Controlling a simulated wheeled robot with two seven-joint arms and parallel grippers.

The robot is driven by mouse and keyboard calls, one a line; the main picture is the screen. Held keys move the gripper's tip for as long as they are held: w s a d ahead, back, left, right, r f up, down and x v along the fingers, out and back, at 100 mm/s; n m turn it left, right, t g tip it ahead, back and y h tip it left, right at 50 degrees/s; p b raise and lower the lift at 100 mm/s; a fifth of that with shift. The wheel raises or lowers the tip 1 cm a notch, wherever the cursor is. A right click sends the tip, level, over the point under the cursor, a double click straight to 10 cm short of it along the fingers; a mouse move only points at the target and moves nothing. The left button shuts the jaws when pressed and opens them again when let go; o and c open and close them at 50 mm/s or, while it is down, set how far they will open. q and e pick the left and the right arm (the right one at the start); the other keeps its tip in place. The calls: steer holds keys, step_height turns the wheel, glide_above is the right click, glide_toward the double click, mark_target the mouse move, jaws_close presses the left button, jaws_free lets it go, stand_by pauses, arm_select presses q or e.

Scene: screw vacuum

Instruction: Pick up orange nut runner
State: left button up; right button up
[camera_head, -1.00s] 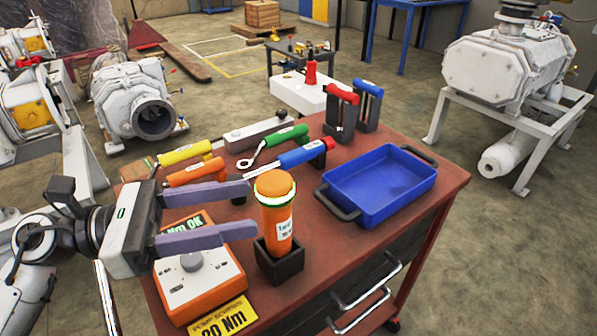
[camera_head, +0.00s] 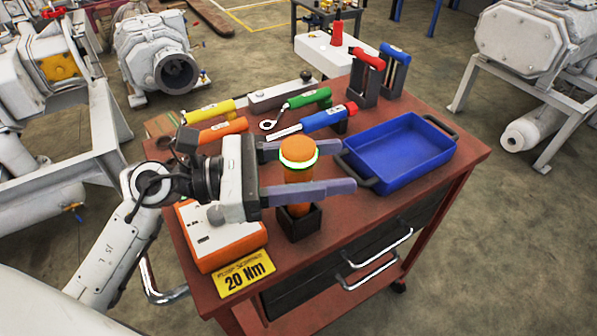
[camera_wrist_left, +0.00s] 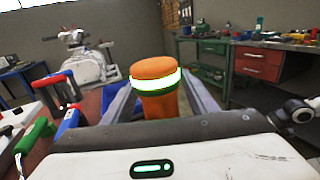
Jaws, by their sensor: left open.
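The orange nut runner (camera_head: 298,158) stands upright in a small black holder (camera_head: 299,223) on the red-brown cart top. It has an orange cap and a glowing white-green ring. My left gripper (camera_head: 348,166) is open, with one finger on the far side of the nut runner and one on the near side. In the left wrist view the nut runner (camera_wrist_left: 156,88) stands between the two fingers. I cannot tell whether the fingers touch it. Its lower body is partly hidden by the near finger. My right gripper is in neither view.
A blue tray (camera_head: 402,167) lies to the right. Yellow, green, orange and blue-handled tools (camera_head: 322,121) lie behind the gripper. An orange-and-white box (camera_head: 215,243) and a yellow 20 Nm label (camera_head: 245,273) are at the front left. Upright red and blue tools (camera_head: 392,72) stand at the back.

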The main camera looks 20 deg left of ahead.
arm_select(q)
jaws_close()
step_height(320, 180, up, 10)
steer(key=p, duration=0.1)
steer(key=shift+p, duration=0.3)
stand_by(0.3)
